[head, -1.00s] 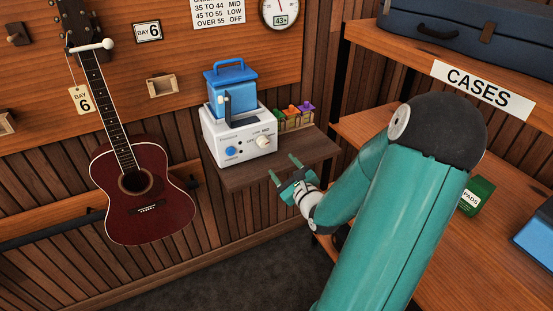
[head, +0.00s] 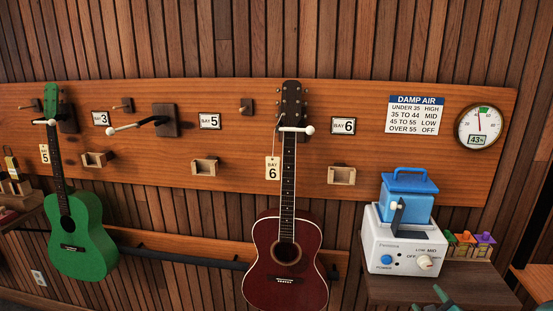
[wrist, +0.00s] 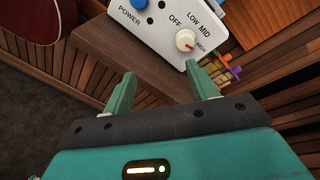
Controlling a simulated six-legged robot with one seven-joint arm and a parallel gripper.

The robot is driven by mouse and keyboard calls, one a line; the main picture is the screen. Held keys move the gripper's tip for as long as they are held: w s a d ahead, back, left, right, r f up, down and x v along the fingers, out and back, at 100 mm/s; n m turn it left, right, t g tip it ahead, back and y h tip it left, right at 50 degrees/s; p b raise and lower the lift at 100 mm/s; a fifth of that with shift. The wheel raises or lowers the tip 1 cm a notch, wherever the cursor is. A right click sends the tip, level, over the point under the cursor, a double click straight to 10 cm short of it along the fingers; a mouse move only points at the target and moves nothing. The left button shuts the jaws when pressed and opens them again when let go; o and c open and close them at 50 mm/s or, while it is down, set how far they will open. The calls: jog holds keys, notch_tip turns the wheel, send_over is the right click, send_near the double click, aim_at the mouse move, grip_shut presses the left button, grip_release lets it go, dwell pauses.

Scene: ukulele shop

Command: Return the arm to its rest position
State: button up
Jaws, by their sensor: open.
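My gripper (wrist: 162,76) is open and empty in the wrist view, its two green fingers apart. It points at the front of a small dark wooden shelf (wrist: 120,60). In the head view only the tips of my gripper (head: 448,301) show at the bottom edge, in front of the shelf (head: 385,292). The rest of my arm is out of that view. A white humidifier (head: 405,240) with a blue tank (head: 405,200) stands on the shelf, behind my gripper and apart from it. Its control knob (wrist: 185,40) shows in the wrist view.
Small coloured items (head: 468,243) stand beside the humidifier. A dark red guitar (head: 287,285) hangs left of the shelf, tagged 6. A green guitar (head: 82,240) hangs far left. A DAMP AIR chart (head: 416,115) and a dial (head: 480,127) reading 43% are on the wall.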

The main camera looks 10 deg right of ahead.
jog(key=a+r+n+g, duration=0.3)
jog(key=a+r+n, duration=0.1)
jog(key=a+n, duration=0.35)
jog(key=a+r+n+g, duration=0.35)
jog(key=a+n, duration=0.25)
jog(key=n, duration=0.2)
jog(key=s+a+r+n+g+y, duration=0.1)
jog(key=s+a+r+n+y, duration=0.1)
jog(key=s+a+n, duration=0.4)
jog(key=s+a+r+n+g+y, duration=0.2)
jog(key=s+a+r+n, duration=0.2)
jog(key=s+a+n, duration=0.3)
jog(key=s+a, duration=0.1)
jog(key=a, duration=0.2)
jog(key=shift+s+a+r, duration=0.15)
jog(key=shift+a+r, duration=0.15)
jog(key=shift+r, duration=0.05)
jog(key=shift+c, duration=0.5)
